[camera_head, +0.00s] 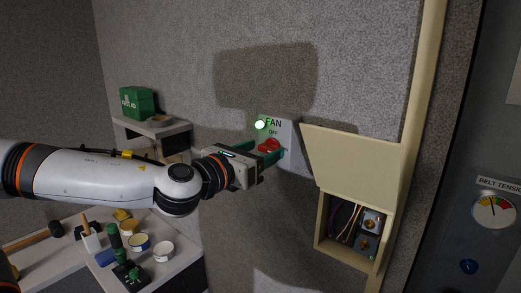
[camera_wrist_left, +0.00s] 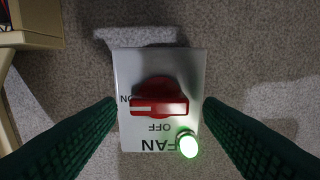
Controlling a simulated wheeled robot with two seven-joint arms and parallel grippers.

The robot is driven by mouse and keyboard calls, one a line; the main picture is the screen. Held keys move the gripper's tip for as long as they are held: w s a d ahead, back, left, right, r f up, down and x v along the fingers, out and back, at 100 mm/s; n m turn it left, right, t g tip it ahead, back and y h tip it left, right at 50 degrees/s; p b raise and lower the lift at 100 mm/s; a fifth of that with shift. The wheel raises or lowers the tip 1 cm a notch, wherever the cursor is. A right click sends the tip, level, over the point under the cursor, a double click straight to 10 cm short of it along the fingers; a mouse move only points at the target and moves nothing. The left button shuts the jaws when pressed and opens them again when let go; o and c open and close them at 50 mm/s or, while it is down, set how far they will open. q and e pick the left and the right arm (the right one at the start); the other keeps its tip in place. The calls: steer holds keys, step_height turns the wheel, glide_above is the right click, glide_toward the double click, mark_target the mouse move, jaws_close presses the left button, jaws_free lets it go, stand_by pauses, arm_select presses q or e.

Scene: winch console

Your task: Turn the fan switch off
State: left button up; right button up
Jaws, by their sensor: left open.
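The fan switch is a red rotary knob (camera_head: 269,146) on a light grey plate (camera_head: 287,133) on the wall. In the left wrist view the knob (camera_wrist_left: 160,98) appears upside down, its white mark lying level along the ON–OFF plate's width, towards the partly covered ON label (camera_wrist_left: 125,98). The OFF label (camera_wrist_left: 160,128) is clear of the mark. A green lamp (camera_head: 259,125) on the plate is lit. My left gripper (camera_head: 270,151) is open, with its green fingers on either side of the knob and a visible gap to it. My right gripper is not in view.
An open yellowish box (camera_head: 352,165) with wires inside is just right of the switch. A shelf (camera_head: 150,129) with a green first-aid box (camera_head: 136,103) is at left. A bench (camera_head: 183,255) with tins and tools is below my left arm.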

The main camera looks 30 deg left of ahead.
arm_select(q)
steer(key=shift+w, duration=0.25)
steer(key=c, duration=1)
